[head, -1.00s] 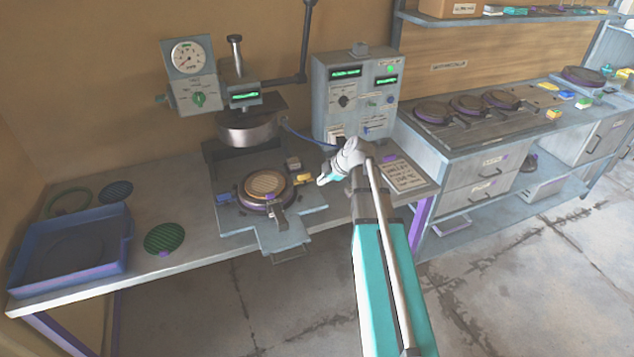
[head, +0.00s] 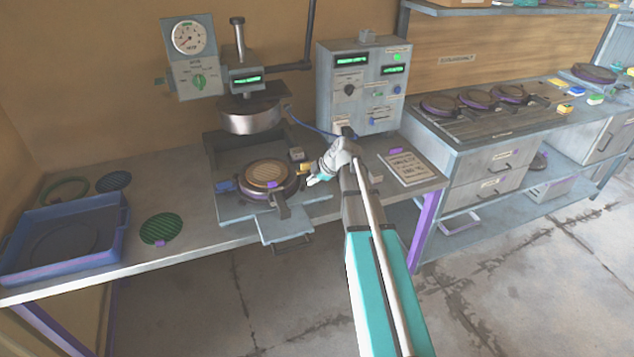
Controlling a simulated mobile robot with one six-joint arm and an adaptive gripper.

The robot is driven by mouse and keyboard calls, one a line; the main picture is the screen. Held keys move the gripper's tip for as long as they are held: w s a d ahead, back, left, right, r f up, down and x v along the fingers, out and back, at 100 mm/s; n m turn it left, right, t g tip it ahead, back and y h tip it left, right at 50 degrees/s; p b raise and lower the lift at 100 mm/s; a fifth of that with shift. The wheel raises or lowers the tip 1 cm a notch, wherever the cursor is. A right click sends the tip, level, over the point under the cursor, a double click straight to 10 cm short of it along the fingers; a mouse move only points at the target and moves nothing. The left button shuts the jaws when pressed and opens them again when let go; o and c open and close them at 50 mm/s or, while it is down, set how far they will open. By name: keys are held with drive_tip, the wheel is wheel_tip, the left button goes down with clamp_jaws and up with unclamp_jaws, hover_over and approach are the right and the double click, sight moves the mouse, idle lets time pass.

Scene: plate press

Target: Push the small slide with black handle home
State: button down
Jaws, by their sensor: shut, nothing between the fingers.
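The small slide (head: 284,228) is a pale grey-blue plate sticking out toward the front edge of the bench below the press, with a dark handle (head: 293,244) at its front end. A round dark mould with a tan disc (head: 267,174) sits on the wider plate behind it. My gripper (head: 313,181) is shut and empty. In the picture it is just right of the mould, above and right of the slide's handle. I cannot tell its exact height or whether it touches anything.
The press head (head: 251,118) hangs above and behind the mould. A yellow block (head: 305,168) is close to my gripper. A control box (head: 361,88) and a printed sheet (head: 408,167) are to the right. A blue tray (head: 118,235) and green disc (head: 160,229) lie left.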

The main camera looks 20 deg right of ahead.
sight(303, 173)
drive_tip(key=shift+w+a+f+b, duration=0.2)
drive_tip(key=shift+w+f+b, duration=0.1)
drive_tip(key=shift+f, duration=0.3)
drive_tip(key=shift+w+r+p, duration=0.15)
drive_tip(key=shift+w, duration=0.5)
drive_tip(key=shift+w+r+p, duration=0.15)
drive_tip(key=shift+w, duration=1.1)
drive_tip(key=shift+w, duration=0.1)
drive_tip(key=shift+w, duration=0.55)
drive_tip(key=w, duration=2.1)
drive_tip(key=shift+w, duration=0.3)
